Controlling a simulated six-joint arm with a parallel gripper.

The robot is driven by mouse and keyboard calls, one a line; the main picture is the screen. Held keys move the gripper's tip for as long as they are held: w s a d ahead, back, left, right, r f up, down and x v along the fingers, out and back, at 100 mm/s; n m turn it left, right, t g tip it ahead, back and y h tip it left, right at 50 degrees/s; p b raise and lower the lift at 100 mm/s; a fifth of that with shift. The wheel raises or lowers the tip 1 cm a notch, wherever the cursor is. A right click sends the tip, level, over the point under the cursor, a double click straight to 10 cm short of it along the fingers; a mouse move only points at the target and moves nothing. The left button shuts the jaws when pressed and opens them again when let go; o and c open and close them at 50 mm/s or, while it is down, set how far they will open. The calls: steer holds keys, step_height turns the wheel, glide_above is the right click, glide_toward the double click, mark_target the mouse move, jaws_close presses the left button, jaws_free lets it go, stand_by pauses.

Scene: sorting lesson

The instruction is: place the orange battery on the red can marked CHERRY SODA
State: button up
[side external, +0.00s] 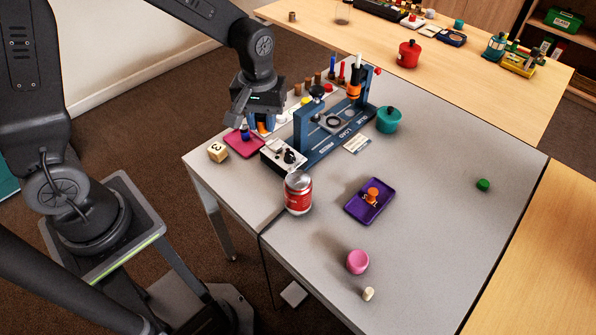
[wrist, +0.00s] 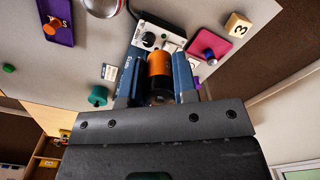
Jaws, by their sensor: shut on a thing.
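My gripper (side external: 262,124) is shut on the orange battery, which has an orange body and black end. The battery (wrist: 158,66) sits between the two blue fingers in the wrist view; in the side view only a small orange part shows, beside the pink tray and behind the control box. The red can (side external: 298,195) stands upright on the grey table, in front of the control box and apart from the gripper. Its silver top looks clear; its lettering is too small to read. The can (wrist: 102,6) is cut off at the top edge of the wrist view.
A blue frame (side external: 312,137) and grey control box (side external: 283,157) stand between gripper and can. A pink tray (side external: 236,143), numbered die (side external: 217,152), purple tray (side external: 356,206), teal pot (side external: 389,120) and pink knob (side external: 357,262) are around. The table's right side is mostly clear.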

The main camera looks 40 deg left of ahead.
glide_above(298, 179)
step_height(298, 179, down, 5)
steer(key=shift+f, duration=2.2)
steer(key=shift+f, duration=0.15)
steer(key=o, duration=0.9)
